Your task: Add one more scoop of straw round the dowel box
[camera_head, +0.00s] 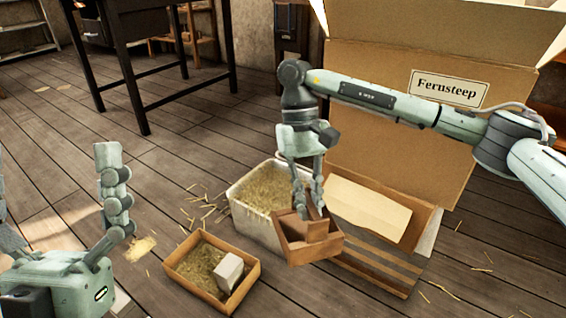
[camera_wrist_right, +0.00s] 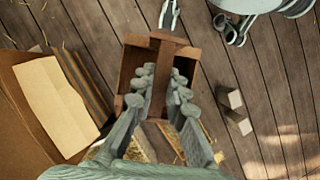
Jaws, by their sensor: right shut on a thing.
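My right gripper (camera_head: 308,198) is shut on a brown wooden scoop (camera_head: 318,254), which looks like a small open box. It holds the scoop over the front right edge of the pale straw bin (camera_head: 246,221). The scoop also shows between the fingers in the right wrist view (camera_wrist_right: 134,62); I see no clear straw in it. A pale block-shaped box (camera_head: 229,270), apparently the dowel box, stands in the right part of a shallow cardboard carton (camera_head: 196,289), with straw (camera_head: 197,262) mostly to its left. My left gripper (camera_head: 58,195) is open and empty at the left.
Slatted brown boards (camera_head: 378,266) lie right of the scoop. A dark table (camera_head: 140,78) stands at the back left. Loose straw litters the plank floor.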

